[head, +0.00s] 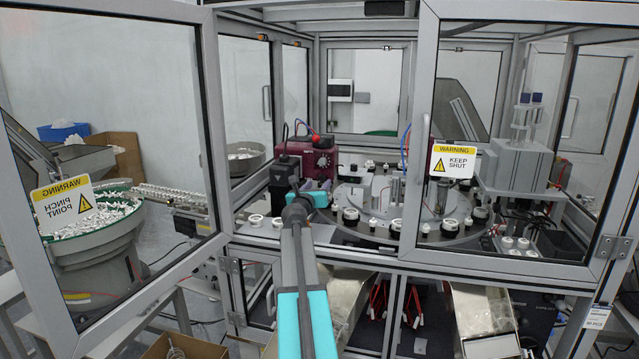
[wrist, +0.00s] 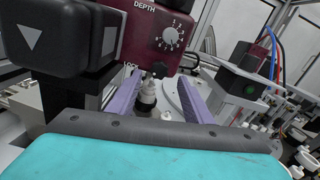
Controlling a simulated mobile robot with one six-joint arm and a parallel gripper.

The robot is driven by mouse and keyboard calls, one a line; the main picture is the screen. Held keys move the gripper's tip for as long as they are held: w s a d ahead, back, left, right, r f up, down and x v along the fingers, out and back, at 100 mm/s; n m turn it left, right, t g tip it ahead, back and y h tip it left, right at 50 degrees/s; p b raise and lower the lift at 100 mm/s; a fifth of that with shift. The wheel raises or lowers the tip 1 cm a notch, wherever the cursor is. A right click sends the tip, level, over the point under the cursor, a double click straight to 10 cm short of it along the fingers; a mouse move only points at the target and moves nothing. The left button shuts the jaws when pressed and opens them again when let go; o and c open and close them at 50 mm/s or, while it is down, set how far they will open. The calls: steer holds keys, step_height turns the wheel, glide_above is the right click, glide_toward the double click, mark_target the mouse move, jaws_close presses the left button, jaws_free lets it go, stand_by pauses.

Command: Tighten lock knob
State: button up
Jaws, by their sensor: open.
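A maroon unit (wrist: 190,22) fills the top middle of the wrist view. It carries a white-numbered DEPTH dial (wrist: 170,37) and a LOCK label at its lower edge. A small grey metal part (wrist: 158,70) sits by that label; I cannot tell whether it is the lock knob. My gripper (wrist: 158,92) is open, with its two purple fingers spread below the unit. A whitish capped part (wrist: 148,92) shows between the fingers, with no clear contact.
A bulky black block (wrist: 60,40) with a white triangle lies close on the upper left. A grey machine head (wrist: 240,80) with blue and red hoses stands right. In the head view, a round table (head: 440,238) with caps is right of my arm. Framed doors (head: 205,110) flank the opening.

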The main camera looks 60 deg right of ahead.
mark_target(322, 180)
steer(key=shift+p+x, duration=0.35)
steer(key=shift+x, duration=1.2)
steer(key=c, duration=0.9)
steer(key=shift+w+a, duration=0.1)
steer(key=shift+a, duration=0.35)
steer(key=shift+c, duration=0.8)
steer(key=shift+d, duration=0.35)
